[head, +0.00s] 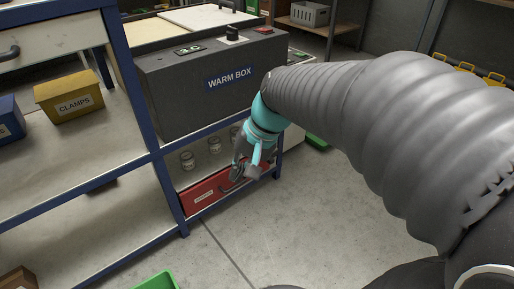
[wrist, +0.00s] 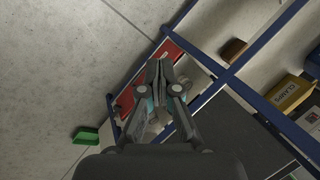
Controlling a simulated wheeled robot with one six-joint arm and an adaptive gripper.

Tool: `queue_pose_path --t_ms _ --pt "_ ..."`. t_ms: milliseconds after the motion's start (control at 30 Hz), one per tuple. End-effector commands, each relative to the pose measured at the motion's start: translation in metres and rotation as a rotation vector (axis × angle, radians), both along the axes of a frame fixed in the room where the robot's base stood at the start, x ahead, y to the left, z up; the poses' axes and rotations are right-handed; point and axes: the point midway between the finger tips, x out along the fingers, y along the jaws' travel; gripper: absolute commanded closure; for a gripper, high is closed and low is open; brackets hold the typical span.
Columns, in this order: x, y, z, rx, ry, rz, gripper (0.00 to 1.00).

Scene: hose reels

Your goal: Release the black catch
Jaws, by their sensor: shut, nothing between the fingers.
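I cannot pick out the black catch for certain in either view. A grey box marked WARM BOX (head: 205,92) sits on the blue-framed shelf, with a small black part (head: 232,34) standing on its top. My gripper (head: 243,174) is shut and empty, hanging low in front of the shelf, below the warm box. In the head view it overlaps the red drawer or case (head: 202,196) on the lower level. In the wrist view my closed fingers (wrist: 160,66) point toward the same red front (wrist: 170,49); I cannot tell if they touch it.
Several glass jars (head: 187,160) stand behind my gripper, above the red front. A yellow CLAMPS bin (head: 69,95) and a blue bin (head: 9,119) are on the left shelf. Blue posts (head: 133,75) frame the shelves. A green bin (head: 156,283) stands low in front. Floor on the right is clear.

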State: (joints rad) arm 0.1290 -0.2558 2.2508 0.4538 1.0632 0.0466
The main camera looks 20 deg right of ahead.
Motion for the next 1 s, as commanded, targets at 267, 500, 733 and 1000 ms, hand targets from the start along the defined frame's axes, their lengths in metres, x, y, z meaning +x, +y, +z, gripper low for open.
queue_pose_path --t_ms 267,500,733,1000 --pt "0.076 0.005 -0.037 0.290 0.188 -0.178 1.00" --pt "0.145 -0.005 -0.075 0.550 0.316 -0.337 1.00" --pt "0.210 -0.031 -0.123 0.802 0.409 -0.496 1.00" --pt "0.274 -0.081 -0.197 1.106 0.475 -0.687 1.00"
